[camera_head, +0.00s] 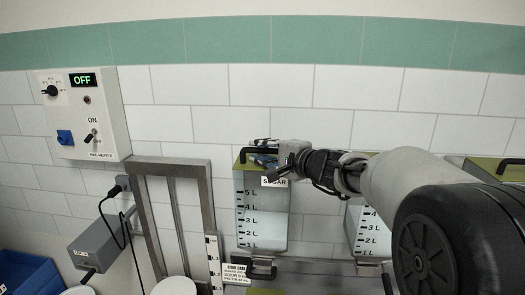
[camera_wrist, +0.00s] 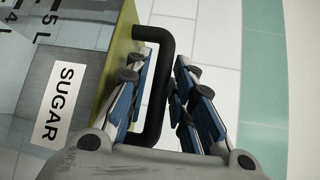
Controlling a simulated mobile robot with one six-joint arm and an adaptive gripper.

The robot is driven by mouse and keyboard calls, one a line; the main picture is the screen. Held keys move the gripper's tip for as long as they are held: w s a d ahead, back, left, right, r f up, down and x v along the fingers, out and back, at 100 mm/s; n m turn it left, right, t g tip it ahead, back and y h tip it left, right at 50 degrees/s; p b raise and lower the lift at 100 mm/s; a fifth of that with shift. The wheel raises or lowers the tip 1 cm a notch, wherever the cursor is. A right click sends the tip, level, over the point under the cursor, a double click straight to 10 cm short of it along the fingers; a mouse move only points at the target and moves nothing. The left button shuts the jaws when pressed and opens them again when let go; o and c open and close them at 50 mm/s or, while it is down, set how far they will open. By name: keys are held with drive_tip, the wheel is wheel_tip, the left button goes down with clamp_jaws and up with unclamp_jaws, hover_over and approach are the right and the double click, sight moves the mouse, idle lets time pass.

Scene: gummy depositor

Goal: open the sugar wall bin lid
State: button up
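The sugar wall bin (camera_head: 262,215) is a clear, litre-marked container on the tiled wall, with an olive-green lid (camera_wrist: 122,42) that looks closed. Its white SUGAR label (camera_wrist: 60,103) shows in the wrist view. A black bar handle (camera_wrist: 157,88) stands out from the lid. My gripper (camera_head: 262,158) is at the top of the bin in the head view, hiding much of the lid. In the wrist view my gripper (camera_wrist: 160,82) is open, with blue-padded fingers on either side of the handle.
Another marked bin (camera_head: 365,232) stands to the right, partly behind my arm. A metal frame (camera_head: 207,190) is close on the left. A control box (camera_head: 84,115) reading OFF hangs at far left, above a grey box (camera_head: 100,243) and a blue crate (camera_head: 25,272).

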clamp_jaws()
idle(0.4)
drive_tip(key=shift+r, duration=0.1)
